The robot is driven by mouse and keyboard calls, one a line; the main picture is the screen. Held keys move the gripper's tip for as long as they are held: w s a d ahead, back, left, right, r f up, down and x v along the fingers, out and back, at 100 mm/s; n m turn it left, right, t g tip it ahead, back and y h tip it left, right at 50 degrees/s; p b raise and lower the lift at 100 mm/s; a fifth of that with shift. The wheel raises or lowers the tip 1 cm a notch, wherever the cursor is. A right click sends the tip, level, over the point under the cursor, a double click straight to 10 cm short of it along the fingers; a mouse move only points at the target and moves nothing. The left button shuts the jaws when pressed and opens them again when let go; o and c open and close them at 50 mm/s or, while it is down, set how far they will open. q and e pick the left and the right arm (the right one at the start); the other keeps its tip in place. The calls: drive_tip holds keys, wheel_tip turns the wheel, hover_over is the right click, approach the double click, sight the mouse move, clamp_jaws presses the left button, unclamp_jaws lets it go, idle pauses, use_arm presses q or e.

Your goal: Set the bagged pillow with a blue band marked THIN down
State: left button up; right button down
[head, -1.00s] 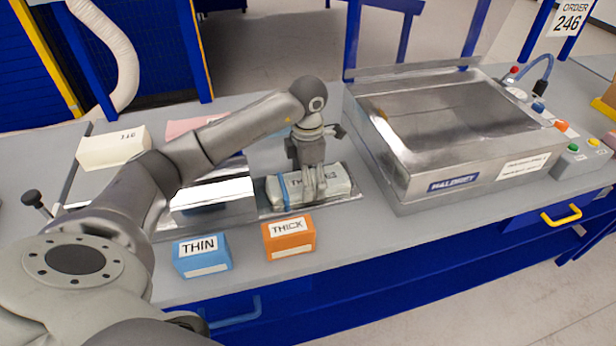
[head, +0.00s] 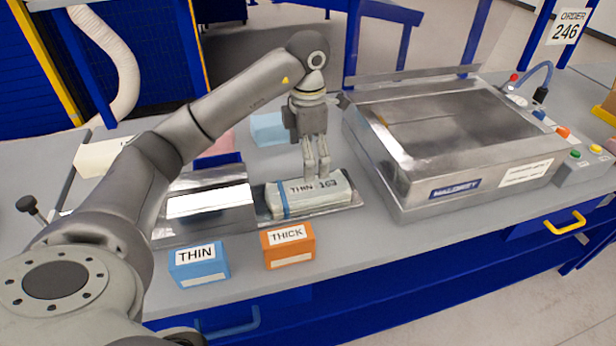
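The bagged pillow (head: 330,192), whitish with a blue band and the print THIN, lies flat on a shallow metal tray (head: 354,206) on the bench. My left gripper (head: 317,176) points straight down just above and behind the pillow's middle. Its two fingers show side by side with a narrow gap and nothing between them. The fingertips appear clear of the pillow, though the small gap is hard to judge. My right gripper is not in view.
A blue THIN box (head: 199,265) and an orange THICK box (head: 288,246) stand at the bench's front. A metal block (head: 205,220) is left of the tray. A large steel machine (head: 450,150) stands right. A light-blue item (head: 268,128) lies behind.

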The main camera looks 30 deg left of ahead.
use_arm(q)
wheel_tip(320, 180, up, 3)
drive_tip(key=shift+r, duration=0.1)
drive_tip(key=shift+s, duration=0.1)
idle(0.6)
